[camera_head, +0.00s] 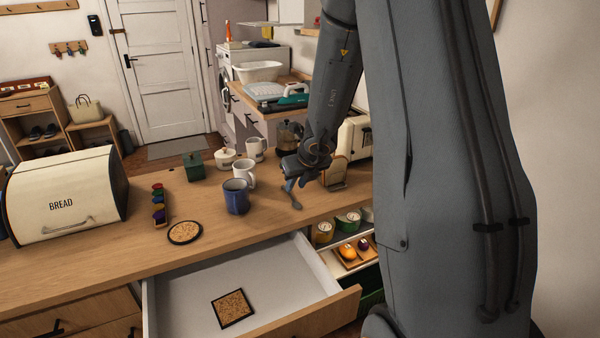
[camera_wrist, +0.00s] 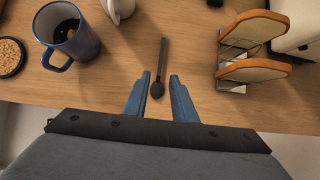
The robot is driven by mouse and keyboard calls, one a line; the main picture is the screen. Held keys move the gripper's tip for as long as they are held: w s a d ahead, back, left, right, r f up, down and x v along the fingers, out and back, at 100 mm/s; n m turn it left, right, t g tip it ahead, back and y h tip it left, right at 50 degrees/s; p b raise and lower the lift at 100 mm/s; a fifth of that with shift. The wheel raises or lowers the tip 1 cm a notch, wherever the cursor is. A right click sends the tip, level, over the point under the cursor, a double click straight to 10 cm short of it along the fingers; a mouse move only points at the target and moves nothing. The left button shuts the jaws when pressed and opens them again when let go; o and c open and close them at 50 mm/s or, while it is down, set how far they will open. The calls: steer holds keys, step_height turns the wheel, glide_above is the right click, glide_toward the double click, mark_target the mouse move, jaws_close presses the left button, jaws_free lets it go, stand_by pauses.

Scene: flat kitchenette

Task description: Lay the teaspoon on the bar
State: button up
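A dark teaspoon (camera_wrist: 158,88) lies on the wooden bar top (camera_wrist: 205,111), its bowl toward me and its handle pointing away. In the wrist view my gripper (camera_wrist: 160,82) is open, with one blue finger on each side of the spoon's bowl and a gap on both sides. In the head view my gripper (camera_head: 291,189) is low over the bar (camera_head: 210,258), between the blue mug and the toast rack.
A blue mug (camera_head: 236,197) stands left of my gripper, with a white mug (camera_head: 243,173) behind it. A toast rack (camera_head: 335,176) stands close on the right. A round cork coaster (camera_head: 185,232) lies further left. Below, an open drawer (camera_head: 285,275) holds a square cork coaster (camera_head: 232,308).

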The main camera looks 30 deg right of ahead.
steer(key=s+a+r+n+g+y+p, duration=0.1)
steer(key=s+a+r+n+y+p, duration=0.1)
steer(key=s+a+r+n, duration=0.75)
steer(key=s+a+f+n+g+h, duration=0.1)
steer(key=s+a+n, duration=0.1)
steer(key=s+n, duration=0.5)
steer(key=s+a+f+n+g, duration=0.1)
steer(key=s+n, duration=0.6)
steer(key=n, duration=1.2)
steer(key=shift+s+a+f+g+h, duration=0.3)
steer(key=shift+a+g+h, duration=0.1)
steer(key=shift+a+g, duration=0.25)
steer(key=shift+n, duration=0.25)
steer(key=s+b+x, duration=0.1)
steer(key=b+x, duration=0.5)
steer(key=shift+f+g, duration=0.4)
steer(key=shift+g, duration=0.05)
